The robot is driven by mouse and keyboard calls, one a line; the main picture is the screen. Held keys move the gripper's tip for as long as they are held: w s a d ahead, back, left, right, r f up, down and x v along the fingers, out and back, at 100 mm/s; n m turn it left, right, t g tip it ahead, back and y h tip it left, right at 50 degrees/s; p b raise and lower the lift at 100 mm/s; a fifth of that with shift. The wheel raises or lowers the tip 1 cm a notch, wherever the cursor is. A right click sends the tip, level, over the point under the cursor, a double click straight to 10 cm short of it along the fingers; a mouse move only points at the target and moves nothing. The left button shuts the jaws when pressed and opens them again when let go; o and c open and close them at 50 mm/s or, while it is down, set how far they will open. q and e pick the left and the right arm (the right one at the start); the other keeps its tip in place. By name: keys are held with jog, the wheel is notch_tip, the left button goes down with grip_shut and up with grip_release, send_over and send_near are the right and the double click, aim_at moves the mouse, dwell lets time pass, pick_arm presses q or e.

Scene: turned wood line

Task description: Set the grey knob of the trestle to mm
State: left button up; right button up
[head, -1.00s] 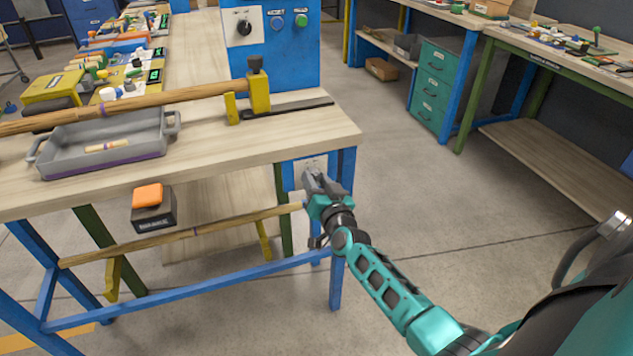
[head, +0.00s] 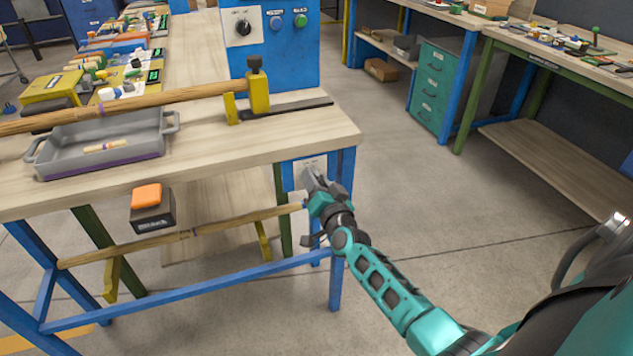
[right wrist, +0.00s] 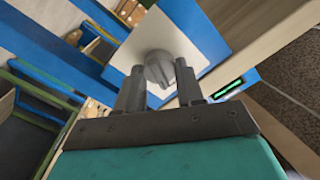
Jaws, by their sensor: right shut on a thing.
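The grey knob (right wrist: 160,68) sits on a white plate (right wrist: 172,42) fixed to the blue trestle. In the right wrist view it is between the two dark fingers of my right gripper (right wrist: 160,88), which is shut on it. The direction of the knob's pointer cannot be read. In the head view the white plate (head: 297,175) shows under the bench's right end, with small lettering too blurred to read. My right gripper (head: 313,182) is in front of the plate there and hides the knob. My left gripper is out of view.
The bench top (head: 215,140) above bears a grey tray (head: 65,150) and a long wooden pole (head: 150,99). An orange button on a black box (head: 153,215) hangs at the bench's front edge. A lower wooden rail (head: 215,225) runs beside my gripper. Floor to the right is clear.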

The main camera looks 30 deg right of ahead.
jog(key=o, duration=1)
jog(key=shift+o, duration=0.2)
pick_arm(q)
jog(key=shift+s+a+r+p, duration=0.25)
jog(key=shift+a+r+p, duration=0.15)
jog(key=shift+p, duration=0.6)
pick_arm(e)
jog(key=v, duration=1.3)
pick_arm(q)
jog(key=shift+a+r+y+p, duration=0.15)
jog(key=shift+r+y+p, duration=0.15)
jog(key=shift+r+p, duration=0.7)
pick_arm(e)
jog(key=s+a+f+n+g+y, duration=0.3)
jog(key=s+a+n, duration=0.3)
jog(key=a, duration=0.1)
jog(key=s+a+f+n+g+y, duration=0.3)
jog(key=s+a+n, duration=0.3)
jog(key=s+a, duration=0.1)
jog(key=shift+a+n+g, duration=0.15)
jog(key=shift+n+g, duration=0.15)
